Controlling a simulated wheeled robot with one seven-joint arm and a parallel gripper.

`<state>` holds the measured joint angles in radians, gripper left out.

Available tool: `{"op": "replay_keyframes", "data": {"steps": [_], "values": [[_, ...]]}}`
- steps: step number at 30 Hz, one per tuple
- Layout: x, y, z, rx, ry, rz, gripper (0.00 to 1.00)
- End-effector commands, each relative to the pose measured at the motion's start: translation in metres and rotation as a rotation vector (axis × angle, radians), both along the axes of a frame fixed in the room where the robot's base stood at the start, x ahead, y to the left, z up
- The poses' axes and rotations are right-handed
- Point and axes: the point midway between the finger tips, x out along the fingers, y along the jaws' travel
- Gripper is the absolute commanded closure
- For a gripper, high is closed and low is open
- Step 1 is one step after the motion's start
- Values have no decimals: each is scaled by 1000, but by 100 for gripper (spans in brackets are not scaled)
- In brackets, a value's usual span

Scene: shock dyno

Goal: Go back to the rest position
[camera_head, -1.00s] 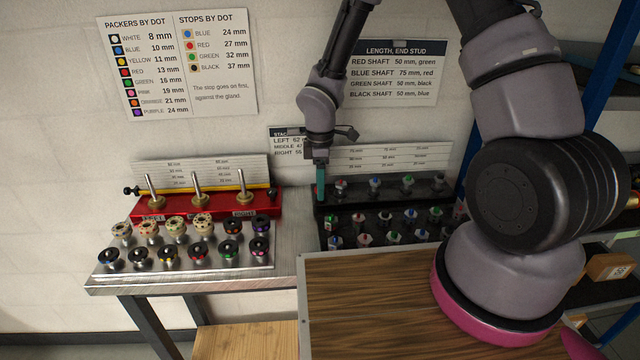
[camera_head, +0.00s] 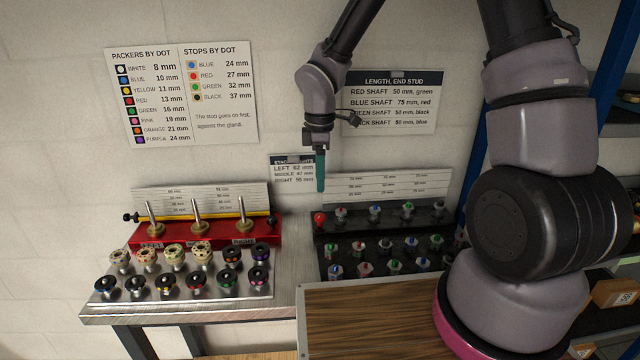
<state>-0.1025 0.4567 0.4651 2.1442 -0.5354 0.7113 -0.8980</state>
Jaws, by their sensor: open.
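My gripper (camera_head: 320,186) hangs fingers down at the middle of the picture, in front of the wall. Its teal fingers show nothing held between them. It is above the left end of the black rack (camera_head: 318,250) and apart from it. A red-topped piece (camera_head: 320,217) stands at that rack's left end, below the fingertips. My forearm rises from the gripper to the top edge of the picture.
A red stand (camera_head: 175,234) with three upright pins is at left, behind a metal tray (camera_head: 240,290) of dotted packers and stops. A wooden surface (camera_head: 370,310) lies in front. Signs hang on the wall. A blue-post shelf stands at right.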

Motion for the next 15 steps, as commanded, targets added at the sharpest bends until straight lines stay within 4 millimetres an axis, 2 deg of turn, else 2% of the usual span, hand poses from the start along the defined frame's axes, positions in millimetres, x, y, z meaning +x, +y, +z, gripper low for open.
{"op": "replay_keyframes", "data": {"steps": [9,11,15], "values": [[1,-4,5,-2,-9,-24,33],[1,-11,15,-5,-24,-69,33],[1,-40,58,-5,-88,-270,33]]}}
